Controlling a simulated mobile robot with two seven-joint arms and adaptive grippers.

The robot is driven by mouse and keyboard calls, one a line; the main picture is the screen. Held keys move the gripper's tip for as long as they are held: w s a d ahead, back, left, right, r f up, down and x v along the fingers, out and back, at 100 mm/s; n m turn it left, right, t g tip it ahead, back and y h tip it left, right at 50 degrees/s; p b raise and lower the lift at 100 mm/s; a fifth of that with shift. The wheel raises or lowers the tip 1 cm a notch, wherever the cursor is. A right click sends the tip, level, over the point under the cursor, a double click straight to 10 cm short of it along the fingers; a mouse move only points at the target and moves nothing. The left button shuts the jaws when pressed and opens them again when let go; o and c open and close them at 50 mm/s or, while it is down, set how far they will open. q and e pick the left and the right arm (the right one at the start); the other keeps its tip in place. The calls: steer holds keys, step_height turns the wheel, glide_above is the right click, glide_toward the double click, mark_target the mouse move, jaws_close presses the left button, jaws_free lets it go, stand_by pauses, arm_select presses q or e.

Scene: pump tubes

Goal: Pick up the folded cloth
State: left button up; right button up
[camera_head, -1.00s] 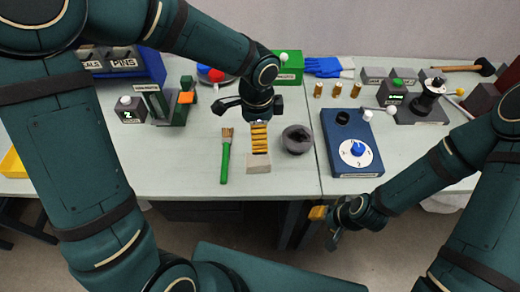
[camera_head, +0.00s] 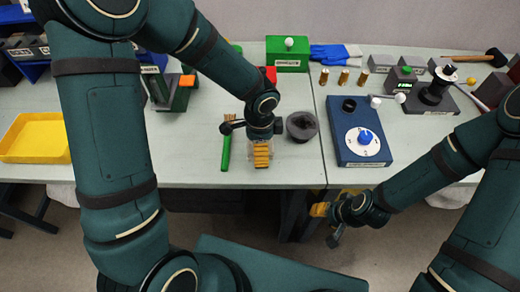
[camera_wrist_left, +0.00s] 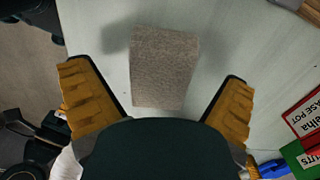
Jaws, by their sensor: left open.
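The folded cloth (camera_wrist_left: 164,66) is a small grey-beige, roughly rectangular pad flat on the pale table. In the left wrist view it lies ahead of the palm, between the lines of the two spread yellow-padded fingers of my left gripper (camera_wrist_left: 158,100). Neither finger visibly touches it. In the head view my left gripper (camera_head: 261,154) points down over the cloth near the table's front edge and hides most of it. My left gripper is open and empty. My right gripper (camera_head: 328,224) hangs in front of the table edge, fingers apart, with nothing in it.
A green-handled brush (camera_head: 226,150) lies just left of my left gripper. A dark round bowl (camera_head: 302,126) stands close on its right, then a blue dial panel (camera_head: 362,150). A yellow tray (camera_head: 37,157) is at the left. A green box (camera_head: 287,63) stands at the back.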

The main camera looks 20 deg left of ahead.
arm_select(q)
steer(key=shift+f, duration=0.65)
steer(key=c, duration=1.2)
steer(key=shift+o, duration=0.2)
step_height(320, 180, up, 9)
steer(key=p, duration=0.2)
steer(key=shift+f+p, duration=0.1)
steer(key=shift+p, duration=0.2)
steer(key=shift+r, duration=0.7)
